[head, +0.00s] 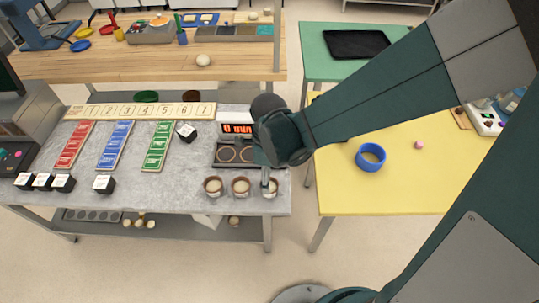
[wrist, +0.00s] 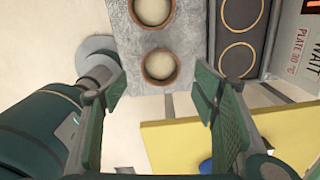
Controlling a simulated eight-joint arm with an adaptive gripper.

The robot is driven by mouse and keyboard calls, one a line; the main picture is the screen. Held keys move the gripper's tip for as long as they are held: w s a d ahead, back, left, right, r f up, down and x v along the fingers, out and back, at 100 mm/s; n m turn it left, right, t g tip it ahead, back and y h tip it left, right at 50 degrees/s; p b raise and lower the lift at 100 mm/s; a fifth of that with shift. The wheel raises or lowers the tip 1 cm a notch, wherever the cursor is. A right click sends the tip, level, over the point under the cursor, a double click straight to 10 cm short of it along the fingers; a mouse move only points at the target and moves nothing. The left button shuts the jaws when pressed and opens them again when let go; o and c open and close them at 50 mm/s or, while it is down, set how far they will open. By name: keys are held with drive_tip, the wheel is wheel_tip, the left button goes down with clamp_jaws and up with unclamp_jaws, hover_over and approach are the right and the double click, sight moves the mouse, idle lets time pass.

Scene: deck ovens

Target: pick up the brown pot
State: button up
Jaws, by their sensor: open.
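Three small brown pots with pale insides stand in a row at the front right of the grey counter in the head view: the left (head: 213,187), the middle (head: 240,187) and the right one (head: 271,190). My gripper (head: 268,175) is over the right pot and partly hides it. In the wrist view two pots show, a near one (wrist: 160,67) and a farther one (wrist: 153,11). My gripper (wrist: 160,82) is open and empty, with the near pot seen between its fingertips. I cannot tell the exact height gap.
A hot plate with ringed spots (head: 228,154) and a red display (head: 237,129) stand behind the pots. The grey counter (head: 180,200) ends just right of them. A yellow table (head: 345,195) with a blue ring-shaped bowl (head: 370,157) is to the right.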

drive_tip(key=shift+f, duration=1)
drive_tip(key=shift+d+f+b, duration=0.15)
drive_tip(key=shift+f+b, duration=0.5)
drive_tip(key=shift+f, duration=1.95)
drive_tip(key=c, duration=1.1)
